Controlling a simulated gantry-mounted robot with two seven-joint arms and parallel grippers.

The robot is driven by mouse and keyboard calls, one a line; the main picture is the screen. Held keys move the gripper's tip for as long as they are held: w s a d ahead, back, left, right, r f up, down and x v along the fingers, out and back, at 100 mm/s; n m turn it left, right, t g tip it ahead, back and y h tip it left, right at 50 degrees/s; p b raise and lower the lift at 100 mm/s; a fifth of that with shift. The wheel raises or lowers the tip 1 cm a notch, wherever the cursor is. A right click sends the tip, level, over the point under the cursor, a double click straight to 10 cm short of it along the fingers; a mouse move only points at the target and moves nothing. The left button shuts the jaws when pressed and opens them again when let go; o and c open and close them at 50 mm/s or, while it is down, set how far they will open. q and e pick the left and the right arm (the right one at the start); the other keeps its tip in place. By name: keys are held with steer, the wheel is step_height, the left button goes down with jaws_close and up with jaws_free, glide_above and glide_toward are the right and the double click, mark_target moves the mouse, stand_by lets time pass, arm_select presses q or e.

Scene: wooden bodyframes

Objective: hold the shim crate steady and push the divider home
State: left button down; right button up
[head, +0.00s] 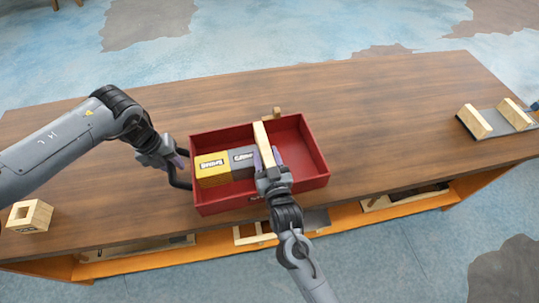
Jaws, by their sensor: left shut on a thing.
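The red shim crate (313,178) sits on the wooden bench near its front edge. A pale wooden divider (262,135) stands across the crate between its left and right parts, with its top above the walls near the back. How deep it sits is hidden. My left gripper (180,160) is shut on the dark handle (178,182) at the crate's left side. My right gripper (268,157) is over the crate's front wall, its fingers apart on either side of the divider's near end. Whether they touch it is unclear.
A yellow box (211,168) and a grey box (242,161) fill part of the crate's left side; its right side looks empty. A small wooden block (277,113) is behind the crate. A hollow wooden block (29,216) lies far left. A grey tray with wooden blocks (474,121) is far right.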

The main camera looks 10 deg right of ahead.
arm_select(q)
steer(key=shift+s+d, duration=0.1)
steer(key=shift+d, duration=0.15)
arm_select(e)
steer(key=shift+o, duration=1.2)
steer(key=shift+a, duration=0.35)
steer(key=shift+d, duration=0.1)
arm_select(q)
steer(key=shift+a, duration=0.1)
arm_select(e)
steer(key=shift+s+d, duration=0.1)
steer(key=shift+d, duration=0.05)
steer(key=s, duration=1.1)
steer(key=shift+s+d, duration=0.35)
steer(key=shift+s, duration=0.05)
arm_select(q)
steer(key=c, duration=0.8)
jaws_free()
steer(key=shift+o, duration=0.2)
steer(key=shift+a+r, duration=0.1)
steer(key=shift+r, duration=0.05)
